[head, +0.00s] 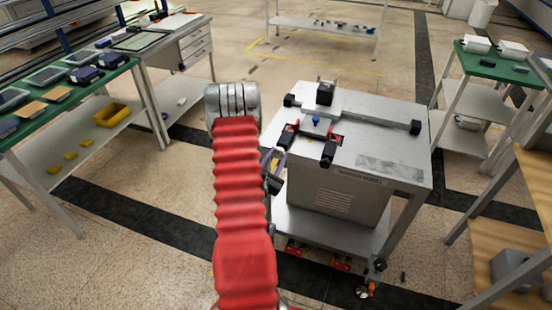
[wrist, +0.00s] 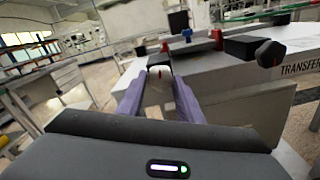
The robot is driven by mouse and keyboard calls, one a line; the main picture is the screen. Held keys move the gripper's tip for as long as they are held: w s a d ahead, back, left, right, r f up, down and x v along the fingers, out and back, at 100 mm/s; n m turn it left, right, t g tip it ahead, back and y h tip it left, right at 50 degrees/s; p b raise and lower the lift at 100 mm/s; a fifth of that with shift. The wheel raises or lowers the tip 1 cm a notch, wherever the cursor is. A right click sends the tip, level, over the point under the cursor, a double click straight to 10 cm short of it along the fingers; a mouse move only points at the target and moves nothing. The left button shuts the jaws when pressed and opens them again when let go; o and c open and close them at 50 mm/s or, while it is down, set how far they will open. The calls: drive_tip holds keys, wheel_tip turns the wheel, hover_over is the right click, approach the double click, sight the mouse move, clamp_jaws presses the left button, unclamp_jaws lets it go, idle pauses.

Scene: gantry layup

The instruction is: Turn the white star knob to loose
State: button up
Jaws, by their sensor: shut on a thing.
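The white star knob (wrist: 160,70) shows in the wrist view between the tips of my two purple fingers, with a small red mark on its face. My gripper (wrist: 160,80) is shut on it. In the head view my gripper (head: 274,163) is at the left edge of the grey transfer cart (head: 375,130), partly behind my red-sleeved arm. The knob cannot be made out in the head view.
The cart top carries a blue knob (head: 316,120), black blocks and red parts close to my gripper. A green-topped table (head: 60,110) with trays stands left. Another green-topped table (head: 490,65) stands right. Floor is open behind the cart.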

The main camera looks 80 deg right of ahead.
drive_tip(key=shift+w+f+n, duration=0.1)
drive_tip(key=shift+f+n, duration=0.15)
drive_tip(key=shift+n, duration=0.85)
drive_tip(key=o, duration=0.7)
drive_tip(key=shift+c, duration=0.2)
drive_tip(key=o, duration=0.4)
drive_tip(key=shift+r, duration=0.1)
drive_tip(key=w+a, duration=0.1)
drive_tip(key=a, duration=1.2)
drive_tip(key=shift+a, duration=0.4)
